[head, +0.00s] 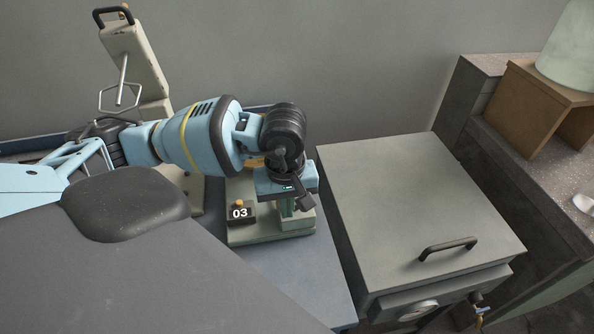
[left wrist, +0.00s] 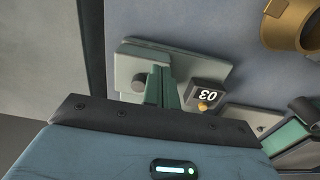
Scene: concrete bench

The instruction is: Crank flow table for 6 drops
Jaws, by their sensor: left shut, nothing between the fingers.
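My right gripper is not in view.
A grey cabinet (head: 420,200) with a black handle stands close to the right. A cream upright device (head: 135,55) stands at the back left. A brass ring-shaped part (left wrist: 290,25) shows in the left wrist view. A wooden stand (head: 530,105) is at far right.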

